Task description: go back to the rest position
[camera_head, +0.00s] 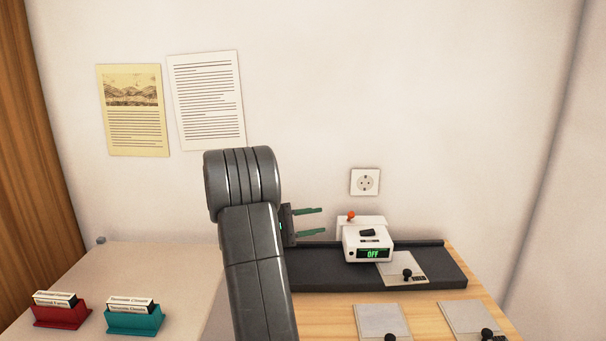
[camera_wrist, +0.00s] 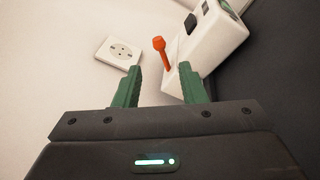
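My gripper (camera_head: 309,222) has two green fingers that point right in the head view. They stand apart with nothing between them. It is left of a white device (camera_head: 366,242) with a dark switch on top and a green display reading OFF. In the wrist view my gripper (camera_wrist: 165,88) shows its fingers parted, with the device (camera_wrist: 219,42) beyond the right finger. An orange-tipped lever (camera_wrist: 160,52) on the device's side appears between the fingers, farther off. I cannot tell that anything touches. My arm covers part of the table in the head view.
A wall socket (camera_head: 365,182) is above the device. The device stands on a dark strip (camera_head: 320,271) along the wall. Grey plates with black knobs (camera_head: 382,320) lie at the right front. Red (camera_head: 62,315) and teal (camera_head: 135,320) card holders stand at the left. Two printed sheets hang on the wall.

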